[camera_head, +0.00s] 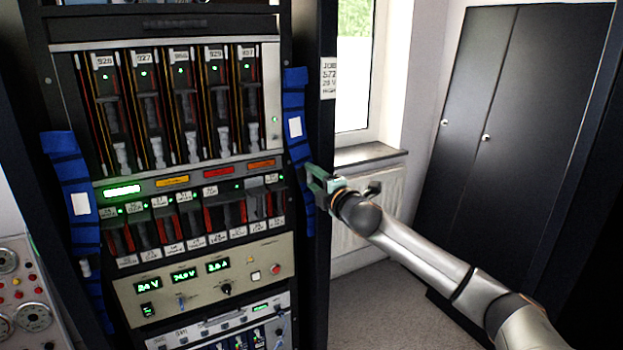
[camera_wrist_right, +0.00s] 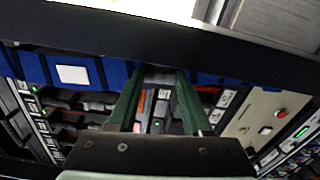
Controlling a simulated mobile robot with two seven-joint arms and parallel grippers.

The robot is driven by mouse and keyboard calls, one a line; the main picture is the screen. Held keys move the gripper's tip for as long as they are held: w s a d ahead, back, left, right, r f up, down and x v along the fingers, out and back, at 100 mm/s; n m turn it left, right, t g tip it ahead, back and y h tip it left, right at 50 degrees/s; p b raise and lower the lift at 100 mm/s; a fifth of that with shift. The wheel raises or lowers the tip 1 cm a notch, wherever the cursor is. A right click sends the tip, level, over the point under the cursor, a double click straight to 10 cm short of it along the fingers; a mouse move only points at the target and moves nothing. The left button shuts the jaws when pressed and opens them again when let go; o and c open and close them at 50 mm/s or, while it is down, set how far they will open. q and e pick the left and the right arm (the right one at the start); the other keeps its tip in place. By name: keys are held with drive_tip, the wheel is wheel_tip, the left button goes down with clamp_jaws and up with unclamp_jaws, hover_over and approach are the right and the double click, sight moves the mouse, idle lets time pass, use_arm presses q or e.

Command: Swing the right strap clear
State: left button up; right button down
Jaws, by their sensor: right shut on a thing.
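The right strap (camera_head: 295,125) is a blue band with a white patch, hanging along the right edge of the equipment rack. It also shows in the right wrist view (camera_wrist_right: 105,73), running across behind the fingers. My right gripper (camera_head: 316,182) is at the strap's middle, below the white patch, with its green fingers shut on the strap. In the right wrist view the two green fingers (camera_wrist_right: 158,80) reach the blue band, and the gripped spot is dark and partly hidden. A second blue strap (camera_head: 72,190) hangs on the rack's left side. My left gripper is not in view.
The rack holds rows of modules (camera_head: 170,100) and a beige panel (camera_head: 205,280) with green displays. A dark rack post (camera_head: 322,130) stands just right of the strap. A radiator (camera_head: 385,205), window and dark cabinet (camera_head: 500,140) are on the right, with open floor before them.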

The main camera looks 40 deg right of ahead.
drive_tip(key=shift+d+r, duration=0.1)
drive_tip(key=shift+d, duration=0.15)
drive_tip(key=shift+c, duration=1.6)
unclamp_jaws()
drive_tip(key=shift+s, duration=0.1)
drive_tip(key=shift+s+a+f, duration=0.15)
drive_tip(key=shift+s+f, duration=0.05)
drive_tip(key=shift+s, duration=0.2)
drive_tip(key=b+v, duration=0.2)
drive_tip(key=v, duration=0.9)
drive_tip(key=shift+s+r, duration=0.15)
drive_tip(key=shift+s, duration=0.15)
drive_tip(key=shift+a, duration=0.15)
